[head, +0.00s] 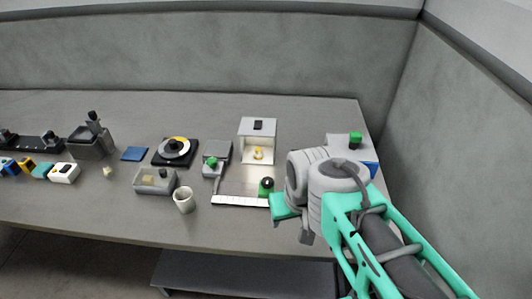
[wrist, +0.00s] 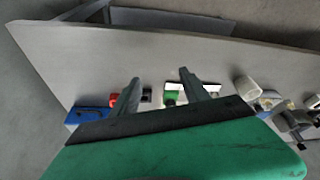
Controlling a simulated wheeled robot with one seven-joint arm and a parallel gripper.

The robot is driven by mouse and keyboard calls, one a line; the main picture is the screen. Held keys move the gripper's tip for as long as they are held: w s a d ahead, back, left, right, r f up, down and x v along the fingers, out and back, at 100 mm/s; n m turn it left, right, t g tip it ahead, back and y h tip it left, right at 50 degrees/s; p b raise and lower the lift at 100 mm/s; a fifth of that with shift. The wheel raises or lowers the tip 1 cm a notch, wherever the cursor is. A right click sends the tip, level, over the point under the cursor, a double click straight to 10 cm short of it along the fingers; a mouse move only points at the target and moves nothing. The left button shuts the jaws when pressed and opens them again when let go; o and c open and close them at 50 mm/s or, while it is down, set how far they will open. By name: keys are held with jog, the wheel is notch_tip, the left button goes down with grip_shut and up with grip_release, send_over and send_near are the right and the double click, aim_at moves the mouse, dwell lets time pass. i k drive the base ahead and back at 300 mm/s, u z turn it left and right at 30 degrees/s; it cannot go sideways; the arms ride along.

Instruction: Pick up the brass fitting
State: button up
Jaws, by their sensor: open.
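A small gold-yellow piece (head: 258,153), which looks like the brass fitting, sits inside the open front of a pale box-shaped stand (head: 257,127) at the back middle of the table. It is too small to make out its shape, and I cannot pick it out in the wrist view. In the head view my gripper is over the table's front right part, to the right of and nearer than the gold piece, and partly hidden by my wrist.
A white strip (head: 240,201) and a green block with a black knob (head: 266,187) lie left of my gripper. A white cup (head: 184,200), a grey box (head: 155,181) and a black-based reel (head: 174,151) stand farther left. A green-button device (head: 355,141) stands right. The back is clear.

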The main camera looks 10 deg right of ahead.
aim_at(258, 154)
jog(key=k, duration=0.6)
jog(key=u, duration=0.8)
jog(key=i, duration=0.75)
jog(key=u, duration=0.75)
jog(key=i, duration=0.5)
jog(key=z, duration=0.05)
